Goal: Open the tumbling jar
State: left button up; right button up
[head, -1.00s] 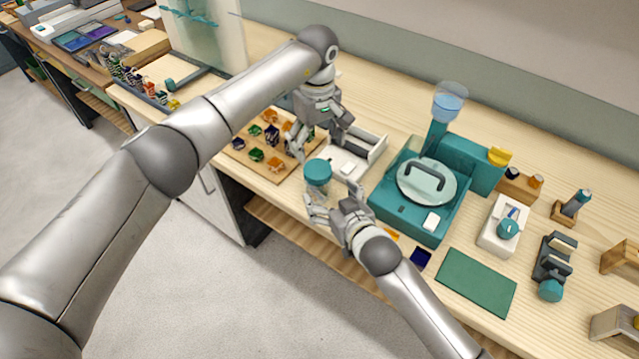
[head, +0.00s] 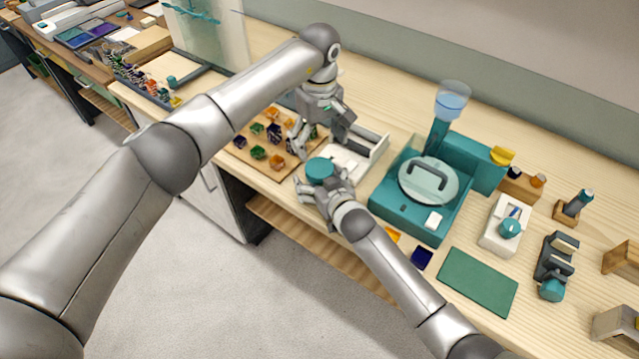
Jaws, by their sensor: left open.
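The tumbling jar (head: 320,169) shows as a round teal lid near the front edge of the bench; its body is mostly hidden by my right gripper. My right gripper (head: 323,187) is at the jar from the front, with a finger on either side of it below the lid. I cannot tell whether those fingers press on the jar. My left gripper (head: 319,148) points down just behind and above the lid, its fingers spread apart and empty.
A white tray (head: 376,155) lies behind the jar. A board (head: 240,152) with several coloured pieces is to the left. A teal machine (head: 402,214) with a round handled lid stands to the right. A green mat (head: 478,281) lies further right.

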aim_at(319, 167)
pick_arm(q)
jog(key=shift+r, duration=0.15)
pick_arm(e)
grip_shut()
pick_arm(q)
jog(key=shift+f, duration=4.05)
jog(key=shift+c, duration=0.2)
jog(key=c, duration=1)
jog(key=o, duration=1.1)
